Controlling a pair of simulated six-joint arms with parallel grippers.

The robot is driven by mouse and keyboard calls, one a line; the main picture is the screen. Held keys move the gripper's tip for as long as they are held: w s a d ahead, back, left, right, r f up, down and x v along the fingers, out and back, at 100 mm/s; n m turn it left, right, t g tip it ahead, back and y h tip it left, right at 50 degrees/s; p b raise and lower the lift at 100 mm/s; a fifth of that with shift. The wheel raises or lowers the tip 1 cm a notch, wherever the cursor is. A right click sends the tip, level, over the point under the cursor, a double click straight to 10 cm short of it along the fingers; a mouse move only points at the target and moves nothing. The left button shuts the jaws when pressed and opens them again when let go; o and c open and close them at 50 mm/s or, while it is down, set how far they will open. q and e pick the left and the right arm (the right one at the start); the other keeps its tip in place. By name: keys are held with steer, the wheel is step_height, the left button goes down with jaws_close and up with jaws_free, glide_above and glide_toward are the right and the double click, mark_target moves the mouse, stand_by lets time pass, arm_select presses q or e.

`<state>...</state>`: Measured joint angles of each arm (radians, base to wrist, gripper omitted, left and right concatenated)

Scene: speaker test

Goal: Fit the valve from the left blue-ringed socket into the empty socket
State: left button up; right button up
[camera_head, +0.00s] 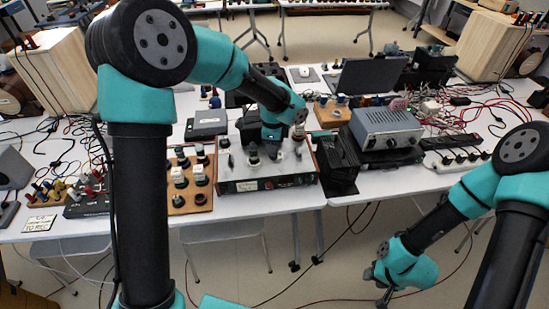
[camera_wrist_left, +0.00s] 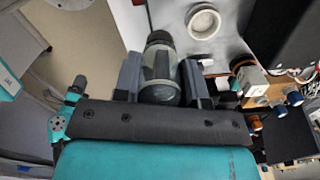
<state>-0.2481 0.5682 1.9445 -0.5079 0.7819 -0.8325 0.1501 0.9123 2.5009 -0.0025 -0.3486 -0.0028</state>
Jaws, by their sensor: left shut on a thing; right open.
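My left gripper (camera_head: 276,147) is over the metal top of the amplifier-like unit (camera_head: 248,186) in the head view. In the left wrist view the left gripper (camera_wrist_left: 161,76) is shut on a grey, glassy valve (camera_wrist_left: 160,82) with a dark end. A round white socket (camera_wrist_left: 203,22) is beside the valve's dark end, apart from it in the picture. I cannot tell how high the valve is above the unit. Blue socket rings cannot be made out, and my arm hides part of the unit's top. My right gripper (camera_head: 384,293) is open, low in front of the table, away from the unit.
A wooden board (camera_head: 190,205) with several sockets stands left of the unit. A black box (camera_head: 338,165) stands close on its right, with a grey instrument (camera_head: 386,127) beyond. Cables (camera_head: 470,105) clutter the right table. A strip of white table is free in front.

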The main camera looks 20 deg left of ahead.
arm_select(q)
steer(key=s+d+f+m, duration=0.1)
steer(key=s+d+m, duration=0.2)
steer(key=s+m, duration=0.2)
steer(key=s, duration=0.3)
steer(key=shift+s+d+f, duration=0.2)
steer(key=w+a+f, duration=0.1)
steer(key=w+a, duration=0.3)
steer(key=w, duration=1)
steer(key=shift+w+f, duration=0.2)
steer(key=shift+w, duration=0.15)
steer(key=shift+w+a, duration=0.1)
steer(key=shift+w+a+f, duration=0.1)
steer(key=shift+w+f, duration=0.05)
steer(key=shift+f, duration=0.8)
steer(key=shift+w+f, duration=0.15)
steer(key=shift+f, duration=0.75)
steer(key=shift+f, duration=0.3)
